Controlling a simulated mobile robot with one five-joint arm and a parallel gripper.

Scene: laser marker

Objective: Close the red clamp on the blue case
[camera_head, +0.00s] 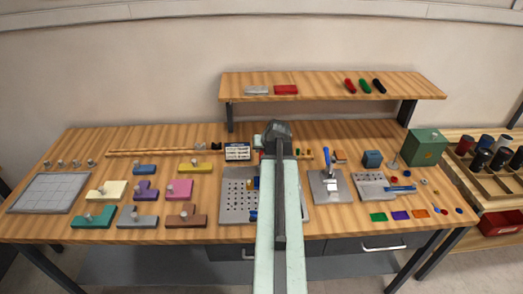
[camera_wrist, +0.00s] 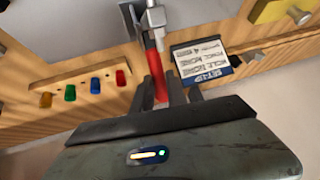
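In the wrist view, a red bar (camera_wrist: 157,70), which looks like the red clamp's handle, stands up in front of a metal post with a pale grey block at its top. My gripper (camera_wrist: 167,97) has its dark fingers apart, one on each side of the bar's lower end. I see gaps beside the bar; whether a finger touches it I cannot tell. In the head view my arm hides the clamp, and my gripper (camera_head: 277,131) is over the table's back.
A set-up sign (camera_wrist: 203,62) stands close right of the bar. Several coloured pegs sit in a wooden strip (camera_wrist: 80,90) to the left. A raised shelf (camera_head: 320,86) runs behind my gripper. Perforated plates (camera_head: 238,208) and coloured blocks fill the table around my arm.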

